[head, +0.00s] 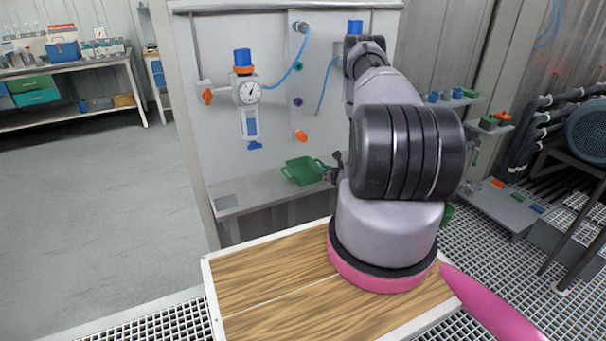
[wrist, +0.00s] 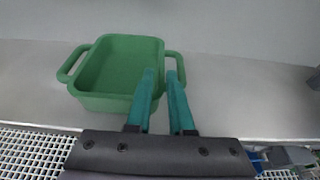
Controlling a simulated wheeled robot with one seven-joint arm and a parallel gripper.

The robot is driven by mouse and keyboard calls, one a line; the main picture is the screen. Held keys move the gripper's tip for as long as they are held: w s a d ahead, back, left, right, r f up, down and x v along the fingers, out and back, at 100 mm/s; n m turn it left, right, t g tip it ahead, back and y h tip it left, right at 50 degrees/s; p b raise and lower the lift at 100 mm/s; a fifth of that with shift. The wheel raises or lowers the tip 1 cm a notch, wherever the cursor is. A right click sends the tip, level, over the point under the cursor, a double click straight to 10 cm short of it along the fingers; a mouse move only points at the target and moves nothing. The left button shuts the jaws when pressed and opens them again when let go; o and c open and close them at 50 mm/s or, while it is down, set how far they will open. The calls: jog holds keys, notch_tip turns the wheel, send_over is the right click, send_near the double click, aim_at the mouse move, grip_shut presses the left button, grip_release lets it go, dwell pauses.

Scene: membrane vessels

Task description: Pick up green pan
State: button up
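The green pan (head: 301,171) is a rectangular open tray sitting on the grey shelf of the white panel in the head view. In the wrist view the green pan (wrist: 118,68) is empty, with a loop handle on its left and right sides. My gripper (wrist: 161,72) has its two teal fingers apart. One finger overlaps the pan's right part, the other overlaps its right handle, and the right wall shows between them. Contact is not clear. In the head view my gripper (head: 331,169) is at the pan's right side, partly hidden by my arm.
A wooden-topped surface (head: 270,285) lies in front. A workbench (head: 70,67) stands far left.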

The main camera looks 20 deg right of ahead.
aim_at(304, 171)
jog(key=shift+x, duration=3.1)
grip_shut()
